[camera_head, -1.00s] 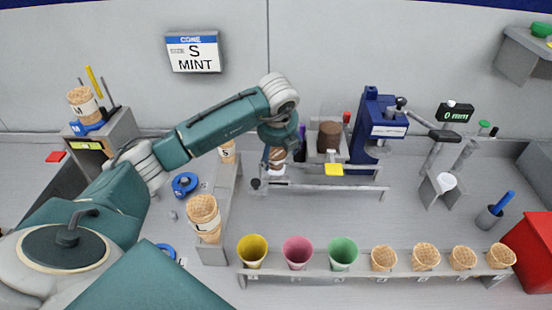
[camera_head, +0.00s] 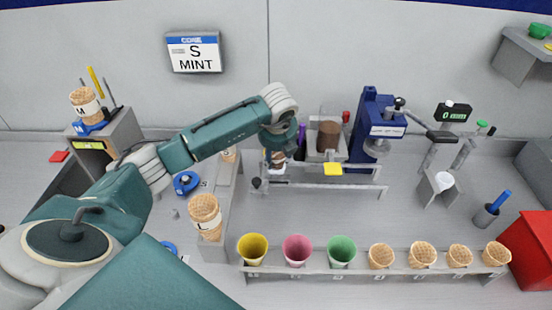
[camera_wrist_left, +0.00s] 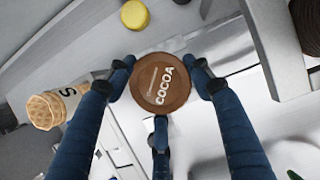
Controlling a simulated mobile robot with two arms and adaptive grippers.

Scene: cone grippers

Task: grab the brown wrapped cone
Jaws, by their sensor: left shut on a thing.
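My left gripper (camera_wrist_left: 160,90) has its dark blue fingers closed around a round brown thing (camera_wrist_left: 155,85) marked COCOA in the left wrist view. Only its flat top shows there, so I cannot tell from above whether it is a wrapped cone. In the head view the left gripper (camera_head: 278,155) points down at the left end of a grey rail stand, with a small brown and white part (camera_head: 277,163) showing under it. The fingers hide most of that part. My right gripper is in neither view.
Waffle cones marked S (camera_wrist_left: 50,105) and L (camera_head: 205,215) stand to the left. A front rack (camera_head: 365,271) holds yellow, pink and green cups and several plain cones. A dark brown cylinder (camera_head: 328,136) and a blue press (camera_head: 378,120) stand to the right of the gripper.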

